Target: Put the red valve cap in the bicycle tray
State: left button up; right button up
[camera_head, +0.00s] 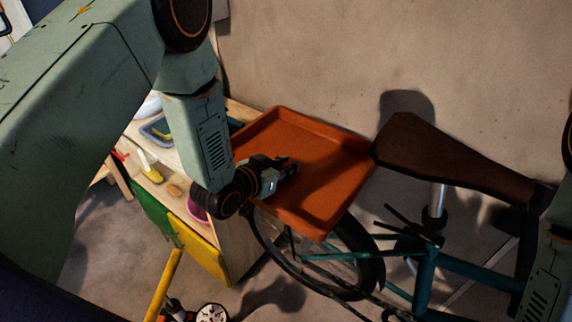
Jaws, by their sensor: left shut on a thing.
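The bicycle tray (335,142) is a shallow orange-brown tray with a raised rim, over the bicycle's wheel and beside its saddle. My left gripper (291,168) reaches in over the tray's left part, fingers pointing right. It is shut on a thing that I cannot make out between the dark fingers. I cannot tell its height above the tray floor. The red valve cap is not clearly visible. A small red item (120,156) lies at the left end of the bench, too small to identify. My right gripper is out of view.
The bicycle has a brown saddle (452,160) and a teal frame (424,280) right of the tray. A wooden bench (160,190) with a blue-rimmed container (154,132), a yellow item (152,174) and a pink cup (197,207) stands left. A wall rises behind.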

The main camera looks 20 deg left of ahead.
pick_arm(q)
jog(key=shift+w+d+f, duration=0.1)
jog(key=shift+w+d, duration=0.1)
jog(key=shift+w+f, duration=0.1)
jog(key=shift+f, duration=0.1)
jog(key=o, duration=0.7)
jog(key=shift+s+a+r, duration=0.15)
jog(key=shift+s+a, duration=0.05)
jog(key=shift+s, duration=0.05)
jog(key=shift+o, duration=0.5)
jog(key=shift+w+d, duration=0.1)
jog(key=shift+d, duration=0.05)
jog(key=shift+w, duration=0.15)
jog(key=shift+r, duration=0.1)
jog(key=v, duration=1.1)
jog(key=shift+w, duration=0.1)
jog(key=shift+s+r, duration=0.25)
jog(key=shift+s, duration=0.4)
